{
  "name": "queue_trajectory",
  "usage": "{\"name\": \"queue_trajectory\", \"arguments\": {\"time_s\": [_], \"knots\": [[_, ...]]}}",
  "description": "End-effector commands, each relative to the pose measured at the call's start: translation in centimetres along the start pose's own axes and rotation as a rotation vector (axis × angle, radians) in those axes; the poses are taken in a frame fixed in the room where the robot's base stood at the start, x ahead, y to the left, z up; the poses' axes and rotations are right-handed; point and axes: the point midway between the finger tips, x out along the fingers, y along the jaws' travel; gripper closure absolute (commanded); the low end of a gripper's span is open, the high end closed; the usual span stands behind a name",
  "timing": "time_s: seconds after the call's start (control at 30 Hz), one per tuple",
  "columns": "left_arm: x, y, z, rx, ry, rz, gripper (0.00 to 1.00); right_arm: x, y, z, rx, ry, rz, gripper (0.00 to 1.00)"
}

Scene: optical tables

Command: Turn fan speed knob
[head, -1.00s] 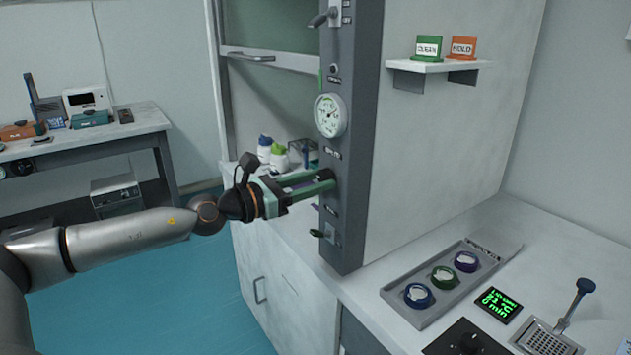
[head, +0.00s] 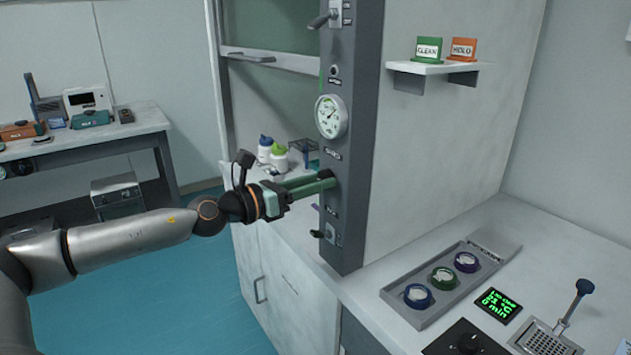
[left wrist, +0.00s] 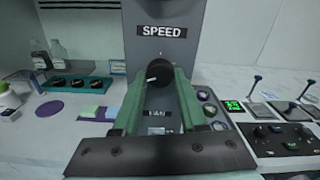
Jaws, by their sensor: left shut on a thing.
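The fan speed knob (left wrist: 160,92) is black and round with a white pointer mark, on the grey column (left wrist: 190,45) under the label "SPEED" (left wrist: 163,31). In the head view the fingers and column mostly hide the knob. My right gripper is in neither view.
A round gauge (head: 331,116) is above the knob on the column, and a lever switch (head: 325,18) is at its top. A small switch (head: 327,234) sits below the knob. Bottles (head: 279,156) stand behind the column's left side. A tray (head: 452,285) with coloured rings lies on the right counter.

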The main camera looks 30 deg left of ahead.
Motion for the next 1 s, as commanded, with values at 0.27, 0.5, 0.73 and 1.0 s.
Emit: {"name": "queue_trajectory", "arguments": {"time_s": [0.27,0.5,0.73,1.0], "knots": [[0.0,-0.1,0.1,-0.264,-0.001,0.0,1.0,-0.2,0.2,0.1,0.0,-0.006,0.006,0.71],[0.0,-0.1,0.2,-0.493,-0.001,0.0,1.0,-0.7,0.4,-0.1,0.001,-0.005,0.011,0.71],[0.0,-0.2,0.3,-0.708,-0.002,0.0,1.0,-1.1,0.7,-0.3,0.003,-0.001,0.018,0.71],[0.0,-0.2,0.3,-0.922,-0.002,0.0,1.0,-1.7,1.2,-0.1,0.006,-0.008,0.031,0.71]]}}
